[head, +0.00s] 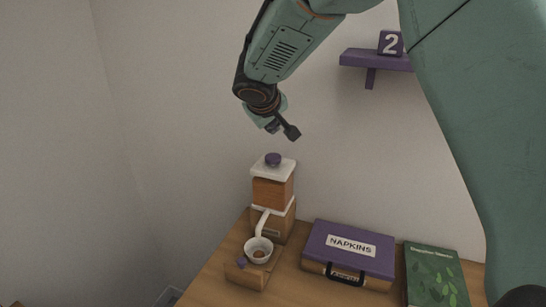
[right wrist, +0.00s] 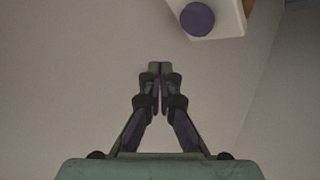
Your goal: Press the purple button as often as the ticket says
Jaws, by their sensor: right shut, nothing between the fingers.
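The purple button (head: 273,159) is a round knob on the white top of a wooden dispenser (head: 272,192). It also shows at the top of the right wrist view (right wrist: 197,19). The ticket (head: 390,43) is a dark purple block with a white "2", on a purple wall shelf (head: 370,61). My right gripper (head: 292,133) is above the button and slightly to its right, apart from it. Its fingers are together and empty in the right wrist view (right wrist: 159,68). My left gripper is not in view.
A white cup (head: 259,250) stands under the dispenser's spout. A purple napkins case (head: 349,250) and a green book (head: 435,275) lie to the right on the wooden counter (head: 205,286). The wall is close behind; the air around the button looks clear.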

